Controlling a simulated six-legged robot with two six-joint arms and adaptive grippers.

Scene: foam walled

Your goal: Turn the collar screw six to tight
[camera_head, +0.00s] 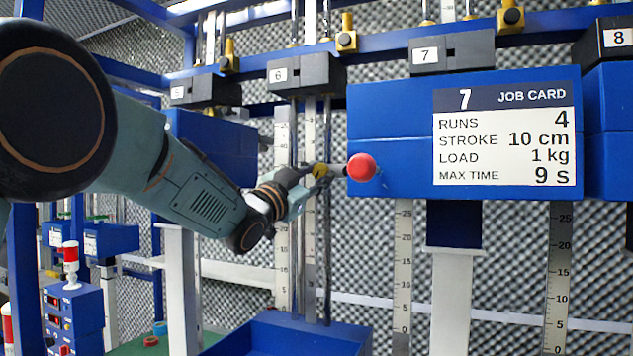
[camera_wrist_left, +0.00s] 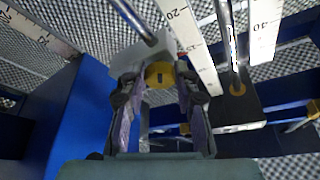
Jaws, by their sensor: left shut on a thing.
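My left gripper (camera_head: 308,178) reaches in from the left to the rods under the black block marked 6 (camera_head: 295,75). It is shut on the small yellow collar screw (camera_head: 320,171). In the left wrist view the yellow screw (camera_wrist_left: 160,74) sits between the two fingertips of my left gripper (camera_wrist_left: 158,86). A light grey block lies just beyond the screw, beside a metal rod. The fingers hide part of the screw, so its exact turn cannot be told. My right gripper is not in view.
A red ball knob (camera_head: 361,167) stands close to the right of my left gripper, in front of the blue box with the job card (camera_head: 503,130). Ruled scales (camera_head: 283,225) and rods rise around the gripper. A blue tray (camera_head: 290,335) lies below.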

